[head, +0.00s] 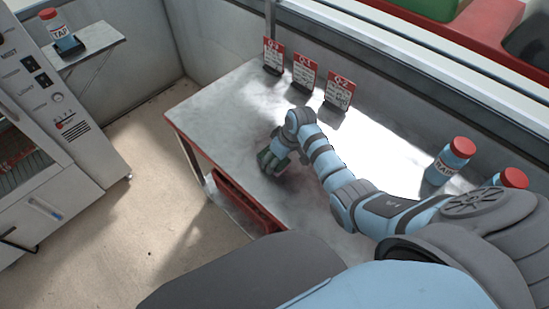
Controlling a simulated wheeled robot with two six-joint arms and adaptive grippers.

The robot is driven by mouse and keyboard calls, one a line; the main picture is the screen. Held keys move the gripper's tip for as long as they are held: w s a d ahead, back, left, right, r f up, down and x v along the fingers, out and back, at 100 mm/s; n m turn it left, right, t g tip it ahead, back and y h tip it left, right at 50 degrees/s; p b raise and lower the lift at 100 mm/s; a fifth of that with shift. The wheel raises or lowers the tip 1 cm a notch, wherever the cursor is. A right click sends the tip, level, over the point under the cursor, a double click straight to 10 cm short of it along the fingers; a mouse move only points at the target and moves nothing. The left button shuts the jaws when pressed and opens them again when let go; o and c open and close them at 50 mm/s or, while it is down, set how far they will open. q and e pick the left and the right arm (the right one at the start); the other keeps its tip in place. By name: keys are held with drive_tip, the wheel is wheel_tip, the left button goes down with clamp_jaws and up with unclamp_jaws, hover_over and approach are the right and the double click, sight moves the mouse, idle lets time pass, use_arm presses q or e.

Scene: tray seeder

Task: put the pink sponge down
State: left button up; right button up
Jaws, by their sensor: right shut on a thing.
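My right gripper (270,168) points down, low over the left part of the grey worktable, at the end of my blue and grey arm. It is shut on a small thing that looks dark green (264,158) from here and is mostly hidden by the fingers. I see no pink surface, so I cannot make out the pink sponge. I cannot tell whether the held thing touches the tabletop (215,115). My left gripper is not in view.
Three red-and-white cards (305,73) stand along the table's back edge. Blue bottles with red caps (452,160) stand at the right. A red tray (245,205) sits below the table's front edge. The tabletop left of the gripper is clear. A grey machine (65,100) stands at left.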

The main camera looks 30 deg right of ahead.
drive_tip(key=shift+s+r, duration=0.45)
drive_tip(key=shift+s, duration=0.25)
drive_tip(key=o, duration=1.2)
drive_tip(key=shift+w+f, duration=0.6)
drive_tip(key=shift+w, duration=0.1)
drive_tip(key=o, duration=0.4)
drive_tip(key=shift+w+f, duration=0.2)
drive_tip(key=shift+w, duration=0.1)
drive_tip(key=shift+c, duration=0.2)
drive_tip(key=shift+r, duration=0.1)
drive_tip(key=shift+s+d+r, duration=0.1)
drive_tip(key=shift+s+r, duration=0.1)
drive_tip(key=shift+s, duration=0.05)
drive_tip(key=shift+r, duration=0.3)
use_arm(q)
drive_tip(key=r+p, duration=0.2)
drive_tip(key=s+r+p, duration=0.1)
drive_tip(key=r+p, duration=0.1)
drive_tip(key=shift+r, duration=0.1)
use_arm(e)
drive_tip(key=v, duration=1.1)
drive_tip(key=shift+r, duration=0.35)
